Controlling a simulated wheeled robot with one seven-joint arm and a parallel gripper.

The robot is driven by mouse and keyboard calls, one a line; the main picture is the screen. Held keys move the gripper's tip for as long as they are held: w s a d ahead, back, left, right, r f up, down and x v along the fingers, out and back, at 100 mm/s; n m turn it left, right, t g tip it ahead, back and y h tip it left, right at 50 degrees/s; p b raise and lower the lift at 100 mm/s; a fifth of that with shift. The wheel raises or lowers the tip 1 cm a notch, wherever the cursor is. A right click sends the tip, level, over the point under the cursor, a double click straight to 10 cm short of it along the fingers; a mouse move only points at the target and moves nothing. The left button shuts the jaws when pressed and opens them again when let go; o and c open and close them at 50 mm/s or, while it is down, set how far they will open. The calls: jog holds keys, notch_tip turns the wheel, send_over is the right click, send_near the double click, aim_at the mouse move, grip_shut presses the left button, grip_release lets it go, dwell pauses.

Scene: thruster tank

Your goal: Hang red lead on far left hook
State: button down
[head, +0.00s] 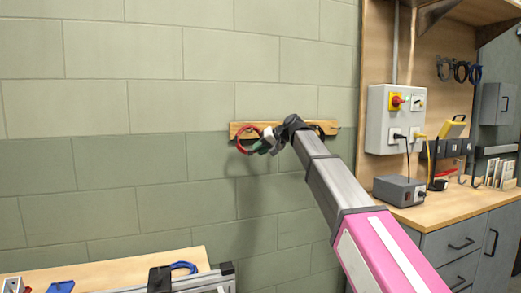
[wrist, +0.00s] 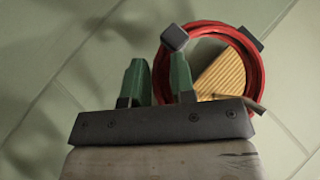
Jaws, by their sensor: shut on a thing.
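The red lead (head: 239,143) is a round coil at the left end of the wooden hook rail (head: 326,131) on the wall. My gripper (head: 257,148) is at the coil's right side and is shut on it. In the wrist view the coil (wrist: 262,75) shows just beyond the green fingers (wrist: 158,68), with a dark block on its upper left and another on its upper right. The rail (wrist: 222,78) shows through the coil. The far left hook is hidden, so I cannot tell whether the coil is on it.
A dark coil (head: 318,130) hangs near the rail's right end, partly behind my arm. A workbench (head: 440,212) with a grey box (head: 399,190) stands right. The wall left of the rail is bare.

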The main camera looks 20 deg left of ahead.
jog(key=c, duration=0.9)
grip_release()
jog(key=shift+o, duration=0.2)
jog(key=v, duration=1.1)
jog(key=w+d+f+m+h, duration=0.1)
jog(key=d+f+h, duration=0.1)
jog(key=d+f, duration=0.75)
jog(key=d+f+m+t+h, duration=0.15)
jog(key=d+f, duration=0.35)
jog(key=f, duration=1)
jog(key=w+d+f+m+h, duration=0.1)
jog(key=d+f+m+h, duration=0.1)
jog(key=d+f, duration=0.85)
jog(key=s+d+f+g+h, duration=0.1)
jog(key=s+d+f+h, duration=0.1)
jog(key=s+d+f, duration=0.4)
jog(key=s+d+f+m+g+h, duration=0.1)
jog(key=s+d+f, duration=0.5)
jog(key=f, duration=0.7)
jog(key=s+d+f+m+g+h, duration=0.1)
jog(key=s+d+f+h, duration=0.1)
jog(key=s+d+f, duration=0.5)
notch_tip(320, 180, down, 3)
jog(key=shift+d+h, duration=0.35)
jog(key=shift+d, duration=0.3)
